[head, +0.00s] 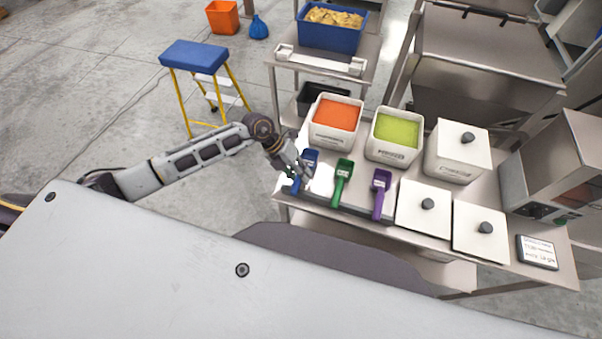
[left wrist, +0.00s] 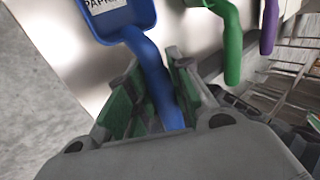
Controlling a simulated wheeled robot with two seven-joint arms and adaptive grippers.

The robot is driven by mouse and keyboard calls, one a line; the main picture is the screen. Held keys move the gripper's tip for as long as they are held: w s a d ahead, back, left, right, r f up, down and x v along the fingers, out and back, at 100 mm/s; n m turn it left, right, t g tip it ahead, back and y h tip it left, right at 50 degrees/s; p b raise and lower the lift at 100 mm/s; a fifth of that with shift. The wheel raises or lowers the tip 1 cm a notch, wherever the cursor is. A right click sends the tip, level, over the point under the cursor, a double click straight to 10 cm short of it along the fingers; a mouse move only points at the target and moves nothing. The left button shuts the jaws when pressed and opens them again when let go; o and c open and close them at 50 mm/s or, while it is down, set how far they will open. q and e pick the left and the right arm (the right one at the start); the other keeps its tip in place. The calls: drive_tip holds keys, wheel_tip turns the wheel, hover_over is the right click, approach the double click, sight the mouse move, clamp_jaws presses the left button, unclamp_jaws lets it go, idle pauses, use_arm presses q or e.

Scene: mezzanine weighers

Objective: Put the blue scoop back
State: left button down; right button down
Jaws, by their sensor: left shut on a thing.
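The blue scoop (head: 311,157) is at the left end of a row of scoops at the table's front left. In the left wrist view its labelled bowl (left wrist: 118,16) points away from my left gripper (left wrist: 152,95), and its handle lies between the fingers. My left gripper (head: 294,172) is shut on that handle. The scoop is over or on the table's front left part; I cannot tell whether it touches the surface. My right gripper is not in view.
A green scoop (head: 342,178) and a purple scoop (head: 380,190) lie to the right. Behind are bins of orange (head: 336,116) and green (head: 396,132) contents. Lidded white bins (head: 424,209) stand at right. A blue-topped stool (head: 194,55) stands on the floor at left.

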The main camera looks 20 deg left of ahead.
use_arm(q)
drive_tip(key=shift+f, duration=0.15)
drive_tip(key=c, duration=1.3)
unclamp_jaws()
drive_tip(key=shift+b+v, duration=1)
drive_tip(key=shift+v, duration=5.1)
